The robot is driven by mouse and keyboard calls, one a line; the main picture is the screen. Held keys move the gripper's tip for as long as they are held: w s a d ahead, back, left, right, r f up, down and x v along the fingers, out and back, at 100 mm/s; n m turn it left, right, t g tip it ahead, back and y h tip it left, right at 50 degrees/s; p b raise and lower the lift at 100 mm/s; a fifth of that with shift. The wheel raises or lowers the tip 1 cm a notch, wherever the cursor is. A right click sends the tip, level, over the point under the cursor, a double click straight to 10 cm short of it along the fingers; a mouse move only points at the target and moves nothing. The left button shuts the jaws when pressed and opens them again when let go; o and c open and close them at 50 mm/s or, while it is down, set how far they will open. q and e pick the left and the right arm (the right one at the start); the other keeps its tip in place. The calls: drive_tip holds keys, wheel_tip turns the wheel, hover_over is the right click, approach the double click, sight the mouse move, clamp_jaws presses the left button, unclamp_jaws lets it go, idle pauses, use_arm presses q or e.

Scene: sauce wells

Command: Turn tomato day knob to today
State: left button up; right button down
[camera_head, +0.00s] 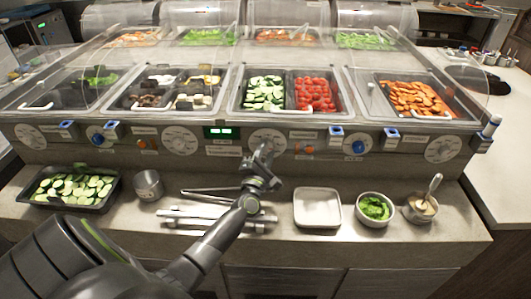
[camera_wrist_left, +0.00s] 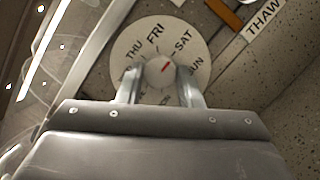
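The day dial (camera_head: 267,135) is a round white disc on the counter's front panel, below the cucumber and tomato (camera_head: 314,94) pans. In the head view the left gripper (camera_head: 260,155) is in front of the dial. My right gripper is not in view.
Other white dials (camera_head: 182,139) and blue knobs (camera_head: 354,147) line the panel, with a green display (camera_head: 221,132). On the ledge below stand a cucumber tray (camera_head: 112,198), metal cup (camera_head: 148,185), empty square dish (camera_head: 317,218), green bowl (camera_head: 374,208) and sauce bowl (camera_head: 420,218).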

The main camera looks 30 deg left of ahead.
use_arm(q)
drive_tip(key=c, duration=0.5)
drive_tip(key=shift+o, duration=0.2)
drive_tip(key=shift+r+m+p, duration=0.2)
drive_tip(key=shift+m+p, duration=0.4)
drive_tip(key=shift+p, duration=0.25)
drive_tip(key=m+h+p, duration=0.1)
drive_tip(key=m+p, duration=0.2)
drive_tip(key=p, duration=0.1)
drive_tip(key=m+g+h+p, duration=0.1)
drive_tip(key=m+p, duration=0.2)
drive_tip(key=shift+s+r+m+p, duration=0.1)
drive_tip(key=shift+r+m+p, duration=0.1)
drive_tip(key=shift+m+p, duration=0.15)
drive_tip(key=shift+a+f+m+g+p, duration=0.15)
drive_tip(key=shift+m+g+p, duration=0.35)
drive_tip(key=shift+m+p, duration=0.5)
drive_tip(key=o, duration=1)
drive_tip(key=shift+c, duration=0.2)
